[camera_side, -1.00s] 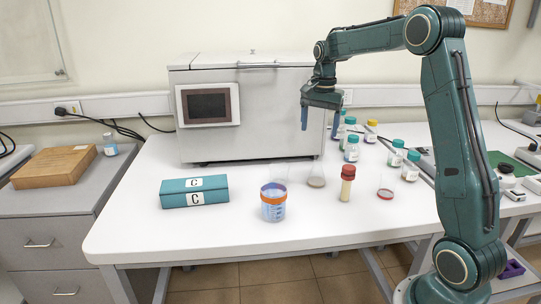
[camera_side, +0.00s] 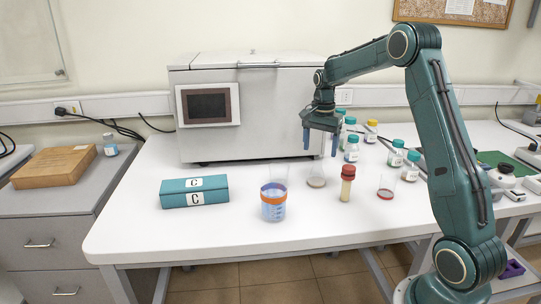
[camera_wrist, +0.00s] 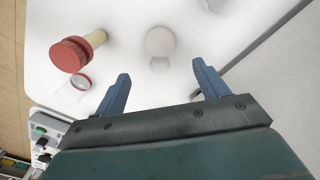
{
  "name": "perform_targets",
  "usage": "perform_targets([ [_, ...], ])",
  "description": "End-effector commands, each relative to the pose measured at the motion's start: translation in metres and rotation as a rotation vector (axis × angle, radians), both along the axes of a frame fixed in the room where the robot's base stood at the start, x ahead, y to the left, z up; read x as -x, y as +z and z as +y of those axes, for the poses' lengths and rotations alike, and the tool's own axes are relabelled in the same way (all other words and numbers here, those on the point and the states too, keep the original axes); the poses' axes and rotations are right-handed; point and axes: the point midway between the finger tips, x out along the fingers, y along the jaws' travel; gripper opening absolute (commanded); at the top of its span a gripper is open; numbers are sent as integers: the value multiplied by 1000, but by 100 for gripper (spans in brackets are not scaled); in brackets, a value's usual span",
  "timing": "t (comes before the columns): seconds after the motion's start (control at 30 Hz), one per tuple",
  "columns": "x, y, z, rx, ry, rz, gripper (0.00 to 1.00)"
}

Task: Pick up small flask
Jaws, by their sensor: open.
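A small clear flask (camera_side: 316,178) with a little greyish-brown content stands upright on the white table, in front of the grey machine. In the wrist view the flask (camera_wrist: 160,42) is seen from above, ahead of the gap between the fingers. My gripper (camera_side: 320,143) is open and empty, with its two blue fingers pointing down above the flask, apart from it. In the wrist view my gripper (camera_wrist: 160,72) has nothing between its fingers.
Several teal-capped bottles (camera_side: 396,153) stand behind right. The grey machine (camera_side: 250,130) is close behind.

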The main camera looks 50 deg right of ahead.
Motion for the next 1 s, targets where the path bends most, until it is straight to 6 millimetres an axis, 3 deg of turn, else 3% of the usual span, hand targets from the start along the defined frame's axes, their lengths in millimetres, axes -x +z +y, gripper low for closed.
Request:
perform_targets([
  [0.2, 0, -24, 0, 0, 0, 0, 73],
  [0.67, 0, -38, 1, 0, 0, 0, 73],
  [1.0, 0, -74, 4, 0, 0, 1, 73],
])
